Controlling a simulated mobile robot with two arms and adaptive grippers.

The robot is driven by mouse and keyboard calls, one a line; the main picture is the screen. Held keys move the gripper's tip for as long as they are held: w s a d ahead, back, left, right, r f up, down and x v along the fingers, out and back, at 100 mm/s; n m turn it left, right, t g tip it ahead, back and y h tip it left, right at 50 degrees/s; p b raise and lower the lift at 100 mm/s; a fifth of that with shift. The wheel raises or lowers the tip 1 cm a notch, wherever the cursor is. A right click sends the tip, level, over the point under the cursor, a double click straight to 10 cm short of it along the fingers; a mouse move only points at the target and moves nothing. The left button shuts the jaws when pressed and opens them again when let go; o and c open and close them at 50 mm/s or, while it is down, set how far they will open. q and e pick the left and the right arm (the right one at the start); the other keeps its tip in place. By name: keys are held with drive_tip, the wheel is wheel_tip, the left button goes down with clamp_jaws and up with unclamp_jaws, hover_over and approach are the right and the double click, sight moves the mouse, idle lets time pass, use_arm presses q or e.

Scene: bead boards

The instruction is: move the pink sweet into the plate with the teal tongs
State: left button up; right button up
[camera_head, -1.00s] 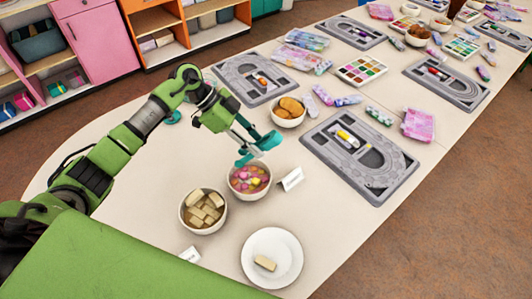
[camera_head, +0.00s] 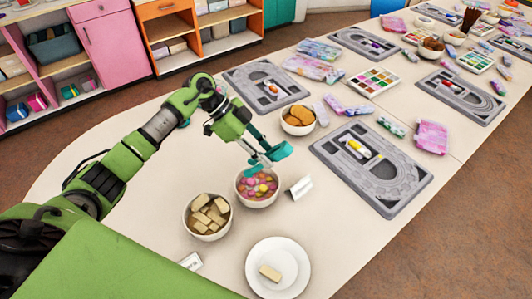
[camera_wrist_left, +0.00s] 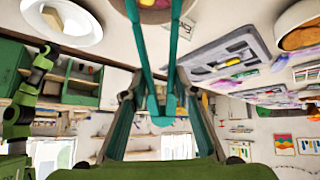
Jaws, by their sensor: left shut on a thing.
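The teal tongs (camera_head: 276,152) are held in my left gripper (camera_head: 251,141), just above the bowl of sweets (camera_head: 244,198). In the wrist view, the gripper fingers (camera_wrist_left: 160,105) close around the tongs (camera_wrist_left: 147,70), whose arms run up towards the bowl. Pink sweets (camera_head: 262,188) lie among yellow and other coloured ones in that bowl. I cannot tell whether the tong tips touch any sweet. The white plate (camera_head: 262,250) stands nearer, to the lower right, with one pale block (camera_head: 270,273) on it; it also shows in the wrist view (camera_wrist_left: 82,36).
A bowl of pale blocks (camera_head: 190,222) stands left of the sweets, and a bowl of orange-brown pieces (camera_head: 298,128) behind. A white card (camera_head: 301,187) stands beside the sweets. A grey bead board (camera_head: 408,178) lies to the right. The table between plate and board is clear.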

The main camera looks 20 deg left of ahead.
use_arm(q)
drive_tip(key=shift+f+b, duration=2.5)
drive_tip(key=shift+f, duration=1.1)
clamp_jaws()
wheel_tip(320, 180, up, 12)
drive_tip(key=p, duration=1.2)
